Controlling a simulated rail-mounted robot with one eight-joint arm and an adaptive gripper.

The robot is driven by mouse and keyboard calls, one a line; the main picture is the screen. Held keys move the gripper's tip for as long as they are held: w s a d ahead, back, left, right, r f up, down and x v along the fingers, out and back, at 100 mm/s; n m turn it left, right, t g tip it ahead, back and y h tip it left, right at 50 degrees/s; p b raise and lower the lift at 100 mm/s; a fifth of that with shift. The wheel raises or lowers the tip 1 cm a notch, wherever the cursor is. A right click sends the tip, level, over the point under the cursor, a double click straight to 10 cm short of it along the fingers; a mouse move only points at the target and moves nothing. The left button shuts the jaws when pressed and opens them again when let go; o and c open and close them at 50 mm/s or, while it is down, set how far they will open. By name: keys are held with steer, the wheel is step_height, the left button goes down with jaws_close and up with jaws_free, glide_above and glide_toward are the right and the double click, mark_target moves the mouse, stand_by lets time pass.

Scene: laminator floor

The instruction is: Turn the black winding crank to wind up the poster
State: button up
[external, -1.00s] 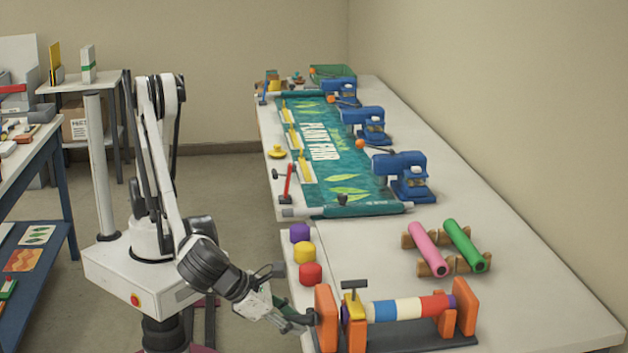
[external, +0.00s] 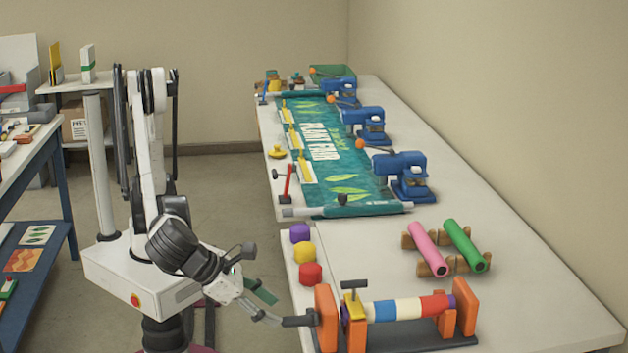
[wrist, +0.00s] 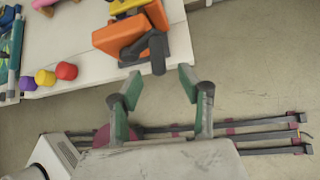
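A black winding crank (external: 300,321) sticks out from the left end of the orange-ended winding stand (external: 326,318). In the wrist view the crank (wrist: 157,52) shows just beyond my fingertips, below the orange end plate. My gripper (external: 277,310) is open and empty, off the table's left edge and to the left of the crank. In the wrist view its two green-padded fingers (wrist: 160,86) are wide apart, with a gap to the crank. The stand carries a roll (external: 398,309) with blue, white and red bands. A green poster (external: 330,150) lies flat farther back on the table.
Purple, yellow and red knobs (external: 310,274) stand at the table's left edge beside the winding stand. Pink and green rolls (external: 428,250) rest on a wooden rack. Blue machines (external: 405,178) line the poster's right side. Free floor lies below my gripper.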

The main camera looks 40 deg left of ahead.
steer(key=shift+v, duration=2.35)
